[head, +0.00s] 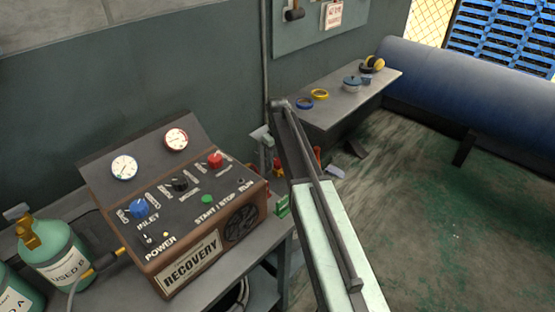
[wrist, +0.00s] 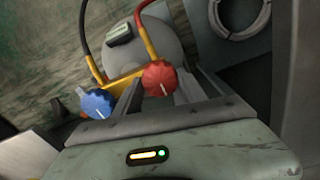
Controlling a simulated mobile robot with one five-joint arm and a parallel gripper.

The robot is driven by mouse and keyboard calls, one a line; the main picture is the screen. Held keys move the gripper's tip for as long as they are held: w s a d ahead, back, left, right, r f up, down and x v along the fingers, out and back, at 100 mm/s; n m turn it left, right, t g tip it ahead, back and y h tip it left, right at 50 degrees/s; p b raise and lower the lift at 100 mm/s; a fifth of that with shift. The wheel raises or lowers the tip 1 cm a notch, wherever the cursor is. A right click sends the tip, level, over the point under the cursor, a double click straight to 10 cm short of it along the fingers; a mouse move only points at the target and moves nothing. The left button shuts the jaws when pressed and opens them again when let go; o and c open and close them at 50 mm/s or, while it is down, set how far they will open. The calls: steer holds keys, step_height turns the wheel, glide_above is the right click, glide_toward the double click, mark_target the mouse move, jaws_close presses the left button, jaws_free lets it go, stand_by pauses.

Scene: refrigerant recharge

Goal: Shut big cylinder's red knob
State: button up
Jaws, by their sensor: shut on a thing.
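The red knob (wrist: 160,78) is in the middle of the wrist view, with a white pointer line on its face. It sits on a yellow valve fitting (wrist: 127,78) at the top of a big grey cylinder (wrist: 172,40). A blue knob (wrist: 97,103) is on the same fitting, to the left. My gripper (wrist: 161,88) is shut on the red knob, with its fingers on either side. In the head view, my arm hides most of the cylinder and the knobs.
Red and black hoses (wrist: 144,35) rise from the fitting. The recovery machine (head: 178,205) stands on a bench left of my arm. Green cylinders (head: 58,255) stand at far left. A side table (head: 340,105) and a large blue tank (head: 460,95) are behind. Floor at right is clear.

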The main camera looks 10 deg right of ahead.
mark_target(278, 161)
stand_by(0.3)
steer(key=o, duration=1.4)
steer(key=shift+c, duration=0.2)
step_height(278, 161, up, 8)
steer(key=p, duration=0.8)
